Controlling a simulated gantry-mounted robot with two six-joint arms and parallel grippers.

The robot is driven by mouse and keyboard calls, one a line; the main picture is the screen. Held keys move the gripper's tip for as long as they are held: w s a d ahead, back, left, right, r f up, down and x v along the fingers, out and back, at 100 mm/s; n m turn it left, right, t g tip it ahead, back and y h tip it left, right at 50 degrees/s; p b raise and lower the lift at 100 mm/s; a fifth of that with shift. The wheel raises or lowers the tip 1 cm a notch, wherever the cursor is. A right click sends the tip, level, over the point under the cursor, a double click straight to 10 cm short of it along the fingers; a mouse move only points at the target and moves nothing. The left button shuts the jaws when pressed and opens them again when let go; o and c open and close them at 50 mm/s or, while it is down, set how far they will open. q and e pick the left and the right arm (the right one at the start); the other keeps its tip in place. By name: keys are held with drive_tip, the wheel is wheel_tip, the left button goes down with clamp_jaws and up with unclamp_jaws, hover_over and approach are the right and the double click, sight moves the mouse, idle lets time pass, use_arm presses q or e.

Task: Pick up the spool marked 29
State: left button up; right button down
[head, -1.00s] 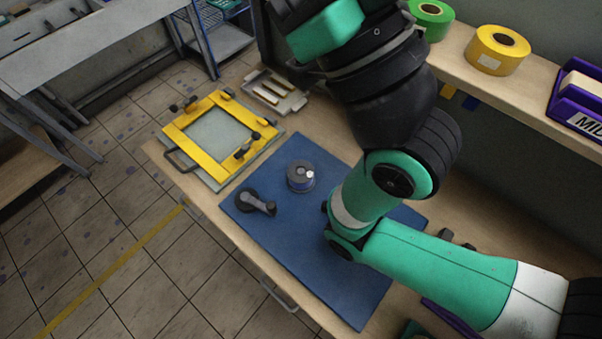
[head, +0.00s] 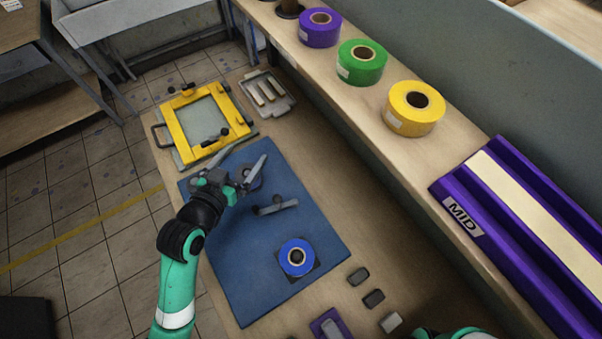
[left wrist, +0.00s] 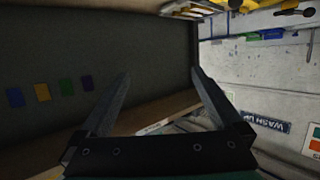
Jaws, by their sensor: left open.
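No number 29 can be read on any spool. On the back shelf stand a purple spool (head: 320,29), a green spool (head: 362,65) and a yellow spool (head: 413,111); pale labels show on some. A blue spool (head: 297,258) lies on a dark square base on the blue mat (head: 237,284). My left gripper (head: 246,155) is open above the far part of the mat, its fingers pointing away. A dark bluish round thing behind it is partly hidden. In the left wrist view, the open jaws (left wrist: 163,75) hold nothing between them. My right gripper is not in view.
A yellow frame (head: 240,121) and a pale tray (head: 268,94) lie beyond the mat. A dark tool with a grey bar (head: 276,206) lies on the mat. Small dark blocks (head: 373,299) lie at its right.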

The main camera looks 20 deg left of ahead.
sight(244, 179)
use_arm(q)
drive_tip(key=shift+g, duration=0.6)
drive_tip(key=s+f+b, duration=0.1)
drive_tip(key=f, duration=0.3)
drive_tip(key=a+f+b, duration=0.1)
drive_tip(key=f, duration=0.2)
drive_tip(key=s+f+b, duration=0.1)
drive_tip(key=f, duration=0.3)
drive_tip(key=shift+s+a+f, duration=0.3)
drive_tip(key=shift+s+a, duration=0.05)
drive_tip(key=shift+a, duration=0.05)
drive_tip(key=shift+w+a+r, duration=0.1)
drive_tip(key=shift+w, duration=0.95)
drive_tip(key=b+x, duration=0.1)
drive_tip(key=x, duration=0.3)
drive_tip(key=shift+w+a+f+b, duration=0.2)
drive_tip(key=shift+w+b, duration=0.1)
drive_tip(key=shift+b, duration=0.1)
drive_tip(key=shift+w+f, duration=0.1)
drive_tip(key=shift+w, duration=0.25)
